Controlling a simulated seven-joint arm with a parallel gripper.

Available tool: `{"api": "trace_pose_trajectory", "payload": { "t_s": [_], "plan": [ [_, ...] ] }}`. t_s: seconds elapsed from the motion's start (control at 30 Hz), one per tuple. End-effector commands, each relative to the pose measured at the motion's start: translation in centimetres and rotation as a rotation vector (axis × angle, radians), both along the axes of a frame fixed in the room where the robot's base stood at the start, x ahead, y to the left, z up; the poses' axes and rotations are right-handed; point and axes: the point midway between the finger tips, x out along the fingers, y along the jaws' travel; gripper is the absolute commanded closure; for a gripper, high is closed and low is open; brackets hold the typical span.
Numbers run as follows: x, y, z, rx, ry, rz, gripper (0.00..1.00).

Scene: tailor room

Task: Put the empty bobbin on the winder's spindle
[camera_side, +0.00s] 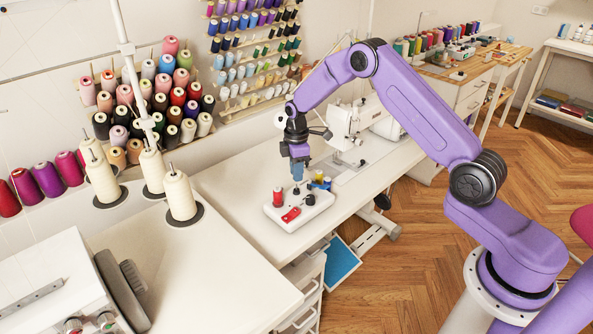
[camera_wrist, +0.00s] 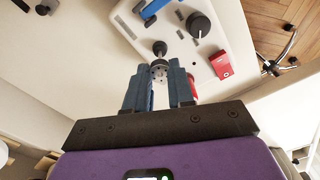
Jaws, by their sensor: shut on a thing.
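My gripper (camera_wrist: 160,75) is shut on the empty bobbin (camera_wrist: 159,68), a small grey disc with holes, held between the blue fingertips in the wrist view. The white winder (camera_wrist: 182,52) lies just beyond the fingertips. Its short dark post (camera_wrist: 160,47), which looks like the spindle, stands just past the bobbin in that view; the height gap between them cannot be told. In the side view my gripper (camera_side: 298,178) points down over the back part of the winder (camera_side: 288,222). The bobbin is too small to make out there.
The winder carries a red block (camera_side: 291,215) and a black knob (camera_side: 311,199). A white sewing machine (camera_side: 345,122) stands farther back. The table left of the winder is clear.

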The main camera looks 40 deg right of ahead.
Motion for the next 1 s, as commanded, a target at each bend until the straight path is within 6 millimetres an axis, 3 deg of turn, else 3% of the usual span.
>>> {"api": "trace_pose_trajectory", "payload": {
  "t_s": [0.47, 0.5, 0.83, 1.0],
  "plan": [
    [0.0, 0.0, 0.0, 0.000, 0.000, 0.000, 1.00],
    [0.0, 0.0, 0.0, 0.000, 0.000, 0.000, 0.67],
    [0.0, 0.0, 0.1, 0.000, -0.001, 0.000, 0.67],
    [0.1, 0.0, 1.2, 0.000, -0.002, 0.000, 0.67]
  ]
}}
